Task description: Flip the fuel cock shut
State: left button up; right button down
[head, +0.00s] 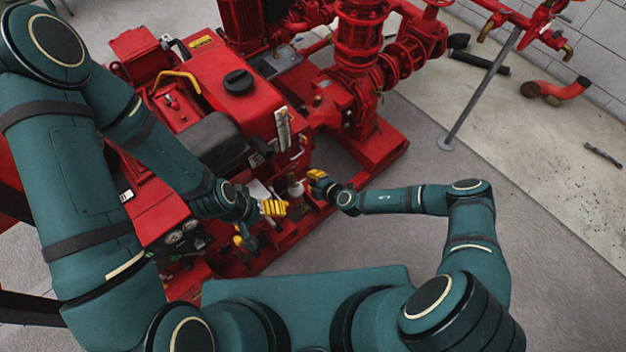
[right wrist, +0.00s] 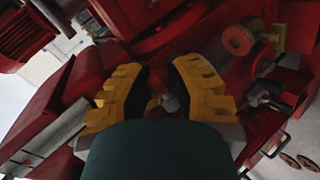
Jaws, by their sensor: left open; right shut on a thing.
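The red engine of the pumpset (head: 225,85) fills the middle of the head view. A small pale fitting (head: 295,188) shows low on its near side, between my two grippers. I cannot make out the fuel cock or its lever clearly. My right gripper (head: 316,179) is at the engine's side, just right of the fitting, shut on a small part. In the right wrist view its yellow fingers (right wrist: 165,95) stand around something small and dim, largely hidden. My left gripper (head: 274,208) is open, left of and nearer than the fitting, with nothing seen in it.
The red base frame (head: 385,150) runs along below the engine and pump. Round gauges (head: 183,232) sit at the lower left. Red pipework (head: 360,40) and a grey post (head: 480,90) stand behind.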

jog(key=shift+s+f, duration=0.1)
jog(key=c, duration=0.7)
grip_release()
jog(key=shift+c, duration=0.2)
jog(key=shift+d, duration=0.1)
jog(key=v, duration=1.2)
